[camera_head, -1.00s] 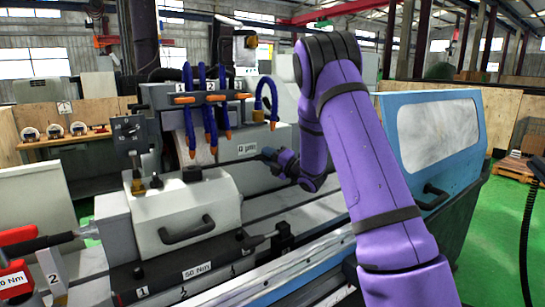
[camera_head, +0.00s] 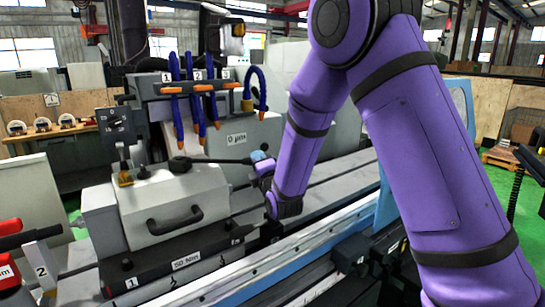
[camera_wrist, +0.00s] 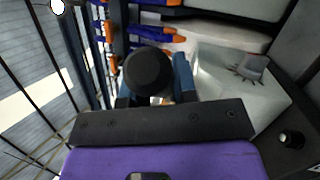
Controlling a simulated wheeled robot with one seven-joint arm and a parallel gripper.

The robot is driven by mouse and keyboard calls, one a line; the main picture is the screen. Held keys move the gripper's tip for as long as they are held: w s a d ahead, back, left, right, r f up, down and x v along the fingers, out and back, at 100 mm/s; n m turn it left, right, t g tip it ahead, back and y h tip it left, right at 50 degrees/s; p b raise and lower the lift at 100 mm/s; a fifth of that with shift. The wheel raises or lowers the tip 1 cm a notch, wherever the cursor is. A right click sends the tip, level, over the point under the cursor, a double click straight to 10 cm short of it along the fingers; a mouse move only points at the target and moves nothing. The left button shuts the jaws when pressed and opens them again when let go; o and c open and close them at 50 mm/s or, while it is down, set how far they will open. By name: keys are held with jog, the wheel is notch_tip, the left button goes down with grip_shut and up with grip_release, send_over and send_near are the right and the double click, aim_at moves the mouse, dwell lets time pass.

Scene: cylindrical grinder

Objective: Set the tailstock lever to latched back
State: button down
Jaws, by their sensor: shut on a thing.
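The tailstock (camera_head: 160,205) is a light grey block with a black front handle, in the left half of the head view. The tailstock lever (camera_head: 220,161) is a thin dark rod. It runs from a dark hub on top of the tailstock rightward to my gripper (camera_head: 262,157). My gripper is shut on the lever's end at the right of the tailstock. In the wrist view, the round black knob (camera_wrist: 148,72) of the lever sits between my blue fingers (camera_wrist: 153,80). The rod is mostly hidden there behind the knob.
Blue coolant hoses (camera_head: 195,105) with orange tips hang behind the lever. A grey machine bed (camera_head: 310,190) runs to the right. A red-handled lever (camera_head: 12,228) stands at the far left. A small panel with knobs (camera_head: 116,125) rises behind the tailstock.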

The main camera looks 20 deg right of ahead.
jog(key=shift+s+a+f+m+h, duration=0.1)
jog(key=shift+s+a+m+h, duration=0.4)
jog(key=shift+s+h, duration=0.35)
jog(key=shift+s+a+m+h, duration=0.4)
jog(key=shift+s+a+h, duration=0.05)
jog(key=shift+s+h, duration=0.4)
jog(key=shift+a, duration=0.1)
jog(key=c, duration=0.9)
grip_release()
jog(key=v, duration=1)
jog(key=shift+s, duration=0.4)
jog(key=shift+f, duration=0.1)
